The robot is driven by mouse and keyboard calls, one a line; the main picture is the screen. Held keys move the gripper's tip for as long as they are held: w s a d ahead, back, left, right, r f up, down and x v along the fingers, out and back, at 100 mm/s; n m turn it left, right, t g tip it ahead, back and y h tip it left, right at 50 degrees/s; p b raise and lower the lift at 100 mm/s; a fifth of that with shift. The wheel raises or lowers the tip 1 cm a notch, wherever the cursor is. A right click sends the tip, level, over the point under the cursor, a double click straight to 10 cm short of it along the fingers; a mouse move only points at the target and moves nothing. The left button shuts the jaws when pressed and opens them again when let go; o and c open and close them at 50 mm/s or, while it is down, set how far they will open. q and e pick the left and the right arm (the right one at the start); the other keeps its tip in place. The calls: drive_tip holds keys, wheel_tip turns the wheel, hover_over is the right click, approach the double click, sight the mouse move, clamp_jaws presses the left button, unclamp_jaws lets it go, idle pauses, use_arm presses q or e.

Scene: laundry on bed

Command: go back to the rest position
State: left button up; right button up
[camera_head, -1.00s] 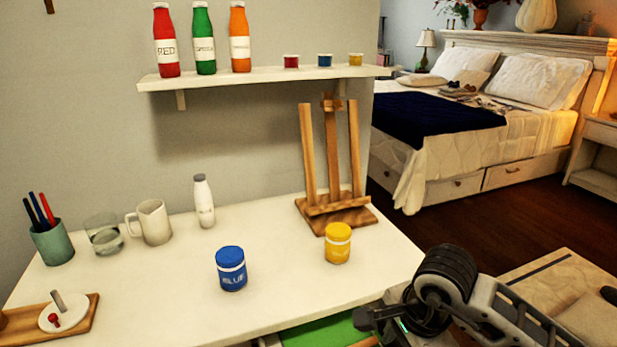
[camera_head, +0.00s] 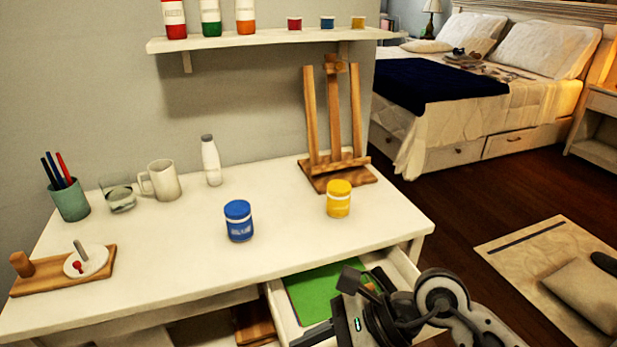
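My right gripper (camera_head: 331,308) comes in from the lower right and hangs in front of the desk, over the open drawer (camera_head: 405,268). Its two dark fingers stand apart and nothing shows between them. Part of the drawer is hidden behind the gripper and arm. A green flat thing (camera_head: 312,292) lies in the drawer. My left gripper is not in view.
A blue jar (camera_head: 238,221) and a yellow jar (camera_head: 339,199) stand on the white desk (camera_head: 185,255). A wooden easel (camera_head: 334,130), a white bottle (camera_head: 211,160), a mug (camera_head: 162,181) and a pen cup (camera_head: 70,200) stand behind. The floor at right has a mat (camera_head: 545,262).

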wheel_tip(320, 180, up, 10)
drive_tip(key=a+m+t+y, duration=0.2)
drive_tip(key=m+t+y, duration=0.4)
drive_tip(key=m+y, duration=0.5)
drive_tip(key=w+d+m+t+h, duration=0.5)
drive_tip(key=m+t, duration=0.5)
drive_tip(key=m, duration=0.7)
drive_tip(key=d+f+m+t+h+p, duration=0.1)
drive_tip(key=d+f+m+t+h, duration=0.2)
drive_tip(key=d+f+m+h, duration=0.85)
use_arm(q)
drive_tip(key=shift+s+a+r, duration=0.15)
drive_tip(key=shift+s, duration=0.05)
use_arm(e)
drive_tip(key=s+f+m+g+h, duration=0.2)
drive_tip(key=s+f+m+g, duration=0.5)
drive_tip(key=f+m, duration=0.3)
drive_tip(key=s+a+m, duration=0.1)
drive_tip(key=m, duration=0.2)
